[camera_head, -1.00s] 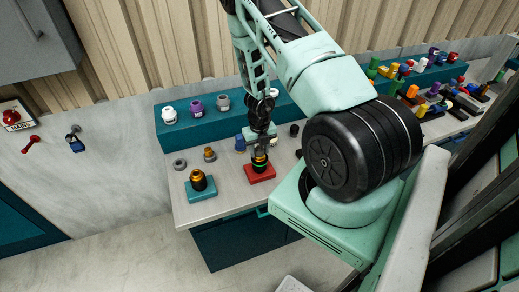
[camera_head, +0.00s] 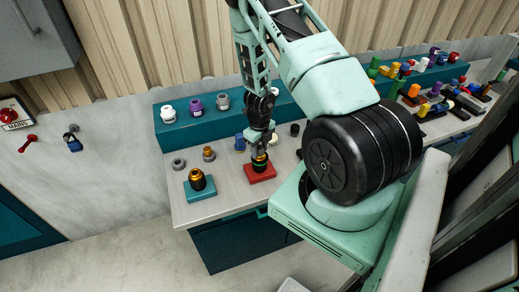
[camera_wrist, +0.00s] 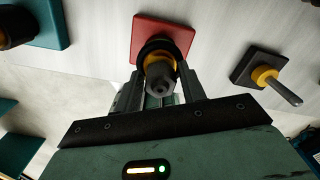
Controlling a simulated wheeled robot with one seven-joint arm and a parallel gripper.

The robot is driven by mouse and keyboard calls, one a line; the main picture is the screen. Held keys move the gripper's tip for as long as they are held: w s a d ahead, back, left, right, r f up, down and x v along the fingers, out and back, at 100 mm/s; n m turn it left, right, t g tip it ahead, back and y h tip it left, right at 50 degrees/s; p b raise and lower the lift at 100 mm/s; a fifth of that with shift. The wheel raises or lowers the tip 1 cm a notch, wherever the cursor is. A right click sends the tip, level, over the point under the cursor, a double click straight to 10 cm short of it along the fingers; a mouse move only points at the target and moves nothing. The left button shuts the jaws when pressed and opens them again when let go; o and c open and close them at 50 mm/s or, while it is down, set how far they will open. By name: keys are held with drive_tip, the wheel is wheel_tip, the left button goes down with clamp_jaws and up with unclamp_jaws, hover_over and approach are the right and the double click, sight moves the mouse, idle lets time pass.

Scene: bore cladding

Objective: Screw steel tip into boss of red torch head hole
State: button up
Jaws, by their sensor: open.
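The red torch head's red base (camera_head: 259,175) stands on the bench, and my gripper (camera_head: 260,155) is right above it. In the wrist view the red base (camera_wrist: 181,31) carries a black body with an orange ring (camera_wrist: 157,62). A dark grey steel tip (camera_wrist: 161,85) with a small hole in its end stands in line with the orange ring, seemingly at the boss. How deep it sits cannot be told. My gripper's open fingers (camera_wrist: 160,95) are on either side of the tip, with visible gaps.
A teal-based torch head (camera_head: 198,184) stands to the left. A dark-based piece with a thin rod (camera_wrist: 265,77) is at right in the wrist view. A teal rack (camera_head: 180,130) holds white, purple and grey parts behind. Small loose parts lie on the bench (camera_head: 230,190).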

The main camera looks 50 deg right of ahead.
drive_tip(key=shift+f+n+b, duration=0.1)
drive_tip(key=shift+n+b, duration=0.35)
drive_tip(key=shift+n, duration=0.35)
drive_tip(key=shift+n, duration=0.9)
